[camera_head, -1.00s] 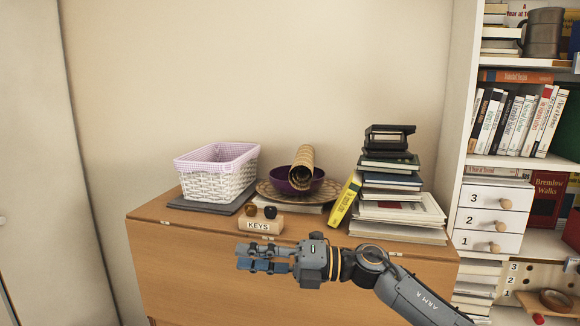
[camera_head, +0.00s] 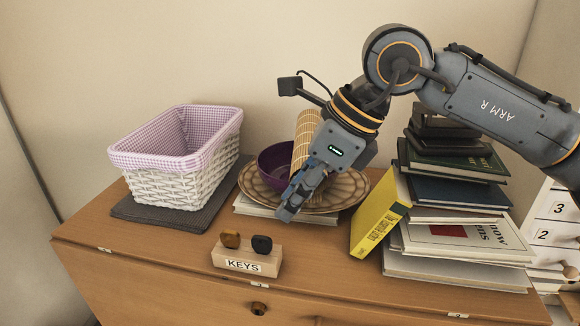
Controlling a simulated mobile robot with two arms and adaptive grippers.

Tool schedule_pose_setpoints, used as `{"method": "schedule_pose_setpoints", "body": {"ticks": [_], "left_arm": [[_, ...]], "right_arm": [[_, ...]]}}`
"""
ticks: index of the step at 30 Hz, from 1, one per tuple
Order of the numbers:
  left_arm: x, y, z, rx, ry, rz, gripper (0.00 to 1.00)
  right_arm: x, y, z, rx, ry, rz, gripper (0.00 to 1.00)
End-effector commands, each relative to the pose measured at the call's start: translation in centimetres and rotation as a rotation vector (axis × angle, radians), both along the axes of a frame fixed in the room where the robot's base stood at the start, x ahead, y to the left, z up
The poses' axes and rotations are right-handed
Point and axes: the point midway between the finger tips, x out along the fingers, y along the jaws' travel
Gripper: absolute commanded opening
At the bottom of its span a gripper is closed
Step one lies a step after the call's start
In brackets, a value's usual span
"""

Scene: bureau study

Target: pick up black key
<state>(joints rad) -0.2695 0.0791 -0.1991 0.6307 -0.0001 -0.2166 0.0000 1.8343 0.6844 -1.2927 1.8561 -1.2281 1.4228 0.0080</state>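The black key (camera_head: 262,244) sits at the right end of the wooden block labelled KEYS (camera_head: 246,260), on the front part of the desk top. A brown key (camera_head: 230,239) sits at the left end of the same block. Only the rounded heads of both show. My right gripper (camera_head: 286,212) points down, above and slightly right of the black key, apart from it and in front of the woven plate. Its fingers are seen edge-on, so I cannot tell their opening. My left gripper is not in view.
A white basket (camera_head: 172,187) stands on a dark mat at the left. A purple bowl (camera_head: 270,165) with a bamboo roll sits on the woven plate (camera_head: 340,195). A yellow book (camera_head: 376,222) leans on a book stack at the right. Desk front around the block is clear.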

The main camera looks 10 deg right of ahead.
Motion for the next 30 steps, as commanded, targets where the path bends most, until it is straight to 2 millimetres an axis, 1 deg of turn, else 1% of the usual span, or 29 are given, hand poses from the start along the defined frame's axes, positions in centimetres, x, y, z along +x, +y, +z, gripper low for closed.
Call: {"method": "schedule_pose_setpoints", "body": {"ticks": [1, 6, 10, 14, 17, 18, 22, 26, 30], "left_arm": [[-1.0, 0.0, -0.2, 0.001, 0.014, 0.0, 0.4], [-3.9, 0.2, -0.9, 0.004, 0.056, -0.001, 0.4], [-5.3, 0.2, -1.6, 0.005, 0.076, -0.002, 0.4], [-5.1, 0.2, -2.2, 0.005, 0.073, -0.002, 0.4], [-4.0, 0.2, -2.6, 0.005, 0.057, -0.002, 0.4], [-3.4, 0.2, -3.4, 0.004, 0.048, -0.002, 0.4], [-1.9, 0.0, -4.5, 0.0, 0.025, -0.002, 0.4], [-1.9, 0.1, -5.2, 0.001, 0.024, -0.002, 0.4], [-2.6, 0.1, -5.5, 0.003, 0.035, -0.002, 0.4]], "right_arm": [[0.0, -0.1, -0.2, -0.009, -0.006, 0.0, 0.28], [0.1, 0.5, -1.4, -0.011, -0.005, 0.002, 0.28], [0.3, 1.1, -2.8, -0.01, -0.005, 0.002, 0.28], [0.5, 1.9, -4.2, -0.008, -0.003, 0.003, 0.28], [0.7, 2.5, -5.2, -0.008, -0.003, 0.002, 0.28], [0.8, 2.7, -6.0, -0.007, -0.003, 0.002, 0.28], [1.0, 3.3, -7.0, -0.006, -0.004, 0.002, 0.28], [1.1, 3.7, -7.6, -0.006, -0.003, 0.001, 0.28], [1.2, 3.9, -7.9, -0.008, -0.004, 0.0, 0.28]]}}
